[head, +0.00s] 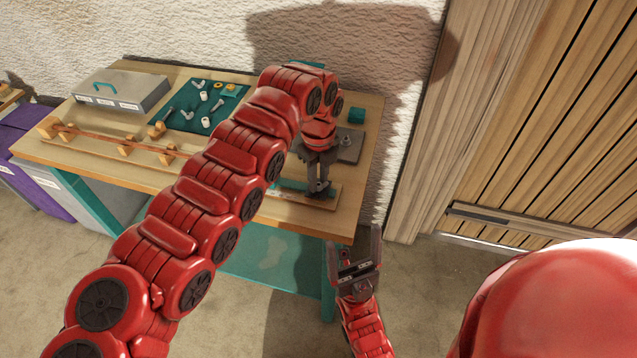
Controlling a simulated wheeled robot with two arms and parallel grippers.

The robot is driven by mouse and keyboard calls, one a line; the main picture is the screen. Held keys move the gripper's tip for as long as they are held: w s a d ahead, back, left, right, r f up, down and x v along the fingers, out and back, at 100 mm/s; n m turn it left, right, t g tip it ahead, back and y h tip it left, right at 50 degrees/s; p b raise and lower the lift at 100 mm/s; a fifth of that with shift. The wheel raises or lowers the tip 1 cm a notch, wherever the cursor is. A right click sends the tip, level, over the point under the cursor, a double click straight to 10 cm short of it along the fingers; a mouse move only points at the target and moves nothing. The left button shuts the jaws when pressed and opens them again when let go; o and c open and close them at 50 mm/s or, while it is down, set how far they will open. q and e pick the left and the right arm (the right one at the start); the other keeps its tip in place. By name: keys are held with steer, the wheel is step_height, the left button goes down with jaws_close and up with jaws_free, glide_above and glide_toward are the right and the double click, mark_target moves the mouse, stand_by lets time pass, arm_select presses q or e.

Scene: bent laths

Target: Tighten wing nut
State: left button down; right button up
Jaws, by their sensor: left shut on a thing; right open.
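My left gripper (319,192) points down at the right end of a long wooden board (328,203) on the workbench. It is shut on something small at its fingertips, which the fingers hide. I cannot make out a wing nut there. A thin reddish bent lath (100,136) runs between wooden blocks (125,150) along the left part of the board. My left arm hides the middle of the board. My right gripper (354,243) is open and empty, off the bench's front right corner.
A teal mat (232,97) with bolts and other small hardware lies on the workbench (365,120). A grey box (120,92) with a teal handle stands at the back left.

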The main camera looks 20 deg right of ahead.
arm_select(q)
steer(key=shift+m, duration=0.5)
steer(key=c, duration=0.7)
jaws_free()
steer(key=shift+r, duration=0.15)
steer(key=shift+r+b, duration=0.35)
step_height(320, 180, up, 11)
step_height(320, 180, up, 6)
steer(key=f+p, duration=0.1)
steer(key=p, duration=0.4)
glide_above(319, 185)
steer(key=shift+w+r, duration=0.1)
steer(key=shift+r, duration=0.1)
